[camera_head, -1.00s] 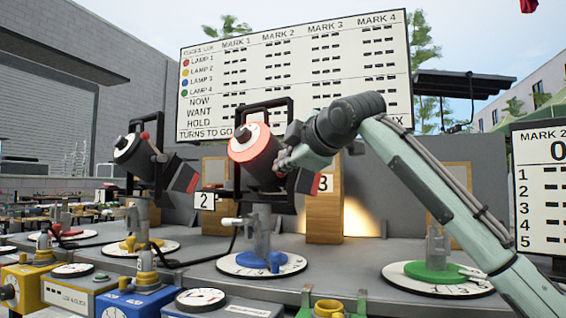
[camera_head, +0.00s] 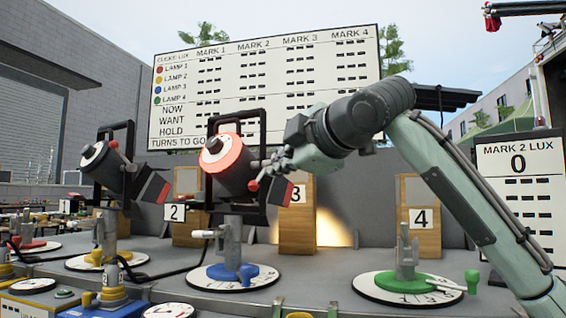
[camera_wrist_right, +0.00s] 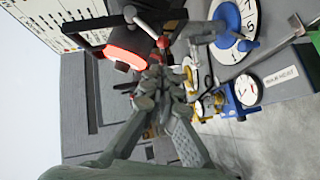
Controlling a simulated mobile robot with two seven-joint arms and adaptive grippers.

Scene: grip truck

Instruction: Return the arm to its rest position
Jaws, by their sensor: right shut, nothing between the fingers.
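My right gripper (camera_head: 268,167) is shut and empty, just right of the lamp on the blue base. It overlaps the edge of that lamp's black yoke in the picture; I cannot tell whether it touches. The lamp (camera_head: 230,168) has a glowing red ring and stands upright on the blue-topped dial (camera_head: 236,276). My right arm (camera_head: 450,190) comes in from the lower right, with its wrist raised in front of the scoreboard. In the right wrist view the closed fingers (camera_wrist_right: 150,85) show in front of the red-ringed lamp (camera_wrist_right: 124,57). My left gripper is not in view.
A second lamp (camera_head: 106,165) stands at the left on a yellow-topped dial. A green-topped dial (camera_head: 403,284) with a bare post is below my arm. Numbered wooden blocks stand behind, including block 4 (camera_head: 418,244). The scoreboard (camera_head: 270,90) and the lux board (camera_head: 520,190) stand behind.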

